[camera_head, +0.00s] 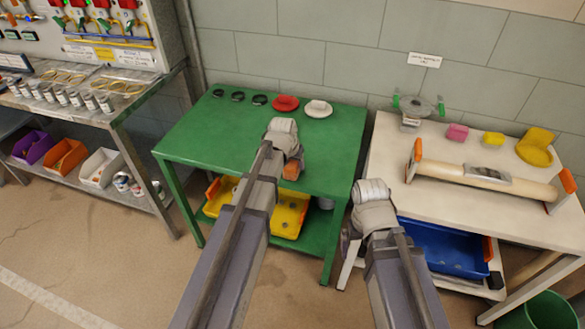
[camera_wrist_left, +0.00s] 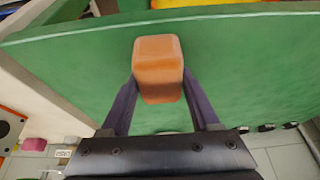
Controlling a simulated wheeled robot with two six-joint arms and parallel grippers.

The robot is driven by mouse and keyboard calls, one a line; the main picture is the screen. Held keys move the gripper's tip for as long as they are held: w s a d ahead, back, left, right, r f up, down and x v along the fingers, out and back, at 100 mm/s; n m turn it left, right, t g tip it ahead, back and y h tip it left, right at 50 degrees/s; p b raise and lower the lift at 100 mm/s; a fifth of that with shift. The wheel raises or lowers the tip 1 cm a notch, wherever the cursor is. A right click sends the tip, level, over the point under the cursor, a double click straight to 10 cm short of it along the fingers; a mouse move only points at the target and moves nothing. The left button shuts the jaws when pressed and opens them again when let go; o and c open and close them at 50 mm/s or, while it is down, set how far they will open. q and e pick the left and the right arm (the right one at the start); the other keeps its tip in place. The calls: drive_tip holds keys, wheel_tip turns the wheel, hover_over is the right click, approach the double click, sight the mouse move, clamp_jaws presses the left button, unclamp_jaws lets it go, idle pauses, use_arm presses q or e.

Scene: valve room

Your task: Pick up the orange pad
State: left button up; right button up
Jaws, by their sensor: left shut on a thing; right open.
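The orange pad (camera_wrist_left: 158,68) is a small rounded block. It sits between the two dark fingers of my left gripper (camera_wrist_left: 158,88) in the left wrist view, with a finger at each side. In the head view the left gripper (camera_head: 296,163) is over the right part of the green table (camera_head: 225,150), and the pad (camera_head: 291,171) shows partly behind the wrist. I cannot tell whether the pad touches the table top. My right gripper (camera_head: 347,245) is open, low between the green table and the white table, and mostly hidden by its own wrist.
Several dark discs, a red disc (camera_head: 286,103) and a pale disc (camera_head: 318,109) lie along the green table's back. The white table (camera_head: 388,180) holds a roller (camera_head: 490,183), pink and yellow blocks. Yellow (camera_head: 290,213) and blue (camera_head: 440,250) bins stand below. The green table's left front is clear.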

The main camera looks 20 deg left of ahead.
sight(292, 162)
use_arm(q)
drive_tip(key=c, duration=0.6)
drive_tip(key=shift+o, duration=0.2)
wheel_tip(292, 162, up, 10)
drive_tip(key=p, duration=1)
